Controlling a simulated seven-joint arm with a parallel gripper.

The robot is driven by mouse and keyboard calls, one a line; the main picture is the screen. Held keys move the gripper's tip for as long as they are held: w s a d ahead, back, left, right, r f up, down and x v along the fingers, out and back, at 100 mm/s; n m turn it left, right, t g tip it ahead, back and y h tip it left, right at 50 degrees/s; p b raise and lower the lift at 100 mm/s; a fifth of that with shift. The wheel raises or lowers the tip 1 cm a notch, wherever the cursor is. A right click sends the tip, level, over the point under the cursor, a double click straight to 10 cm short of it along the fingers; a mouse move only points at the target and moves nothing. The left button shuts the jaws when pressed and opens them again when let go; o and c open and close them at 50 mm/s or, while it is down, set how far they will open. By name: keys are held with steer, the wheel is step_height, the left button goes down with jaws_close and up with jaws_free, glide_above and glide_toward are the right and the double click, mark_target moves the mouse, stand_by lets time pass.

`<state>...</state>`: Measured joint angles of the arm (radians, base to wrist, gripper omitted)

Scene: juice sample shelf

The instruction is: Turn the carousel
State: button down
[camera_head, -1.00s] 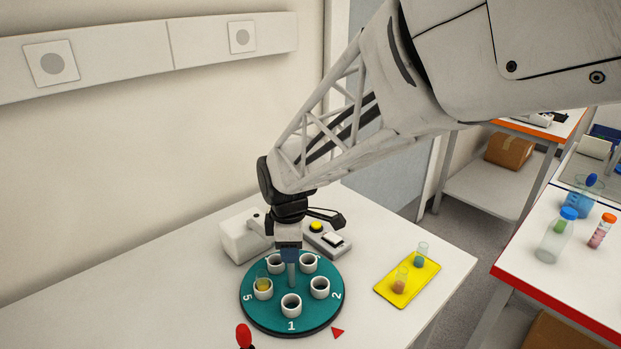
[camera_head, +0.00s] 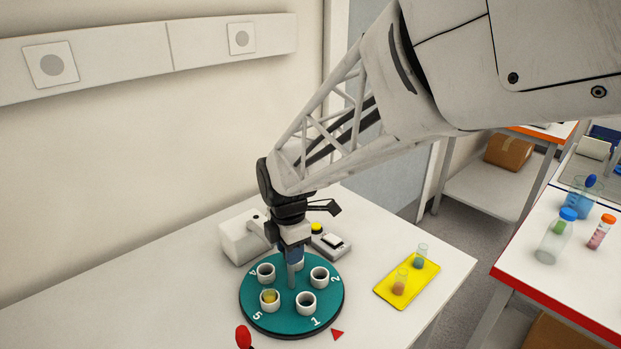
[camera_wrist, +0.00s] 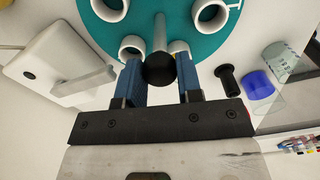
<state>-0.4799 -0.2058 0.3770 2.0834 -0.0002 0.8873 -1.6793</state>
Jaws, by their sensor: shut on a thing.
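The carousel (camera_head: 286,322) is a round teal disc on the white table, with white cups and white numbers near its rim. It also shows at the top of the wrist view (camera_wrist: 190,32). A cup with yellow contents (camera_head: 269,298) sits by the number 5. The number 1 is at the front right, near a red triangle marker (camera_head: 337,334) on the table. A grey post with a black ball knob (camera_wrist: 160,69) rises from the disc's middle. My gripper (camera_head: 294,254) is above the disc, its blue fingers shut on the knob. My gripper hides the rear cups in part.
A white device (camera_head: 240,242) and a grey box with a yellow button (camera_head: 317,228) stand behind the carousel. A yellow rack (camera_head: 420,267) with two tubes is at right. A red-tipped object (camera_head: 243,336) stands at the front. The table's left side is clear.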

steer(key=shift+n, duration=1.9)
steer(key=shift+r+n, duration=0.1)
steer(key=shift+n, duration=5.5)
steer(key=c, duration=0.8)
jaws_free()
steer(key=shift+r, duration=3.85)
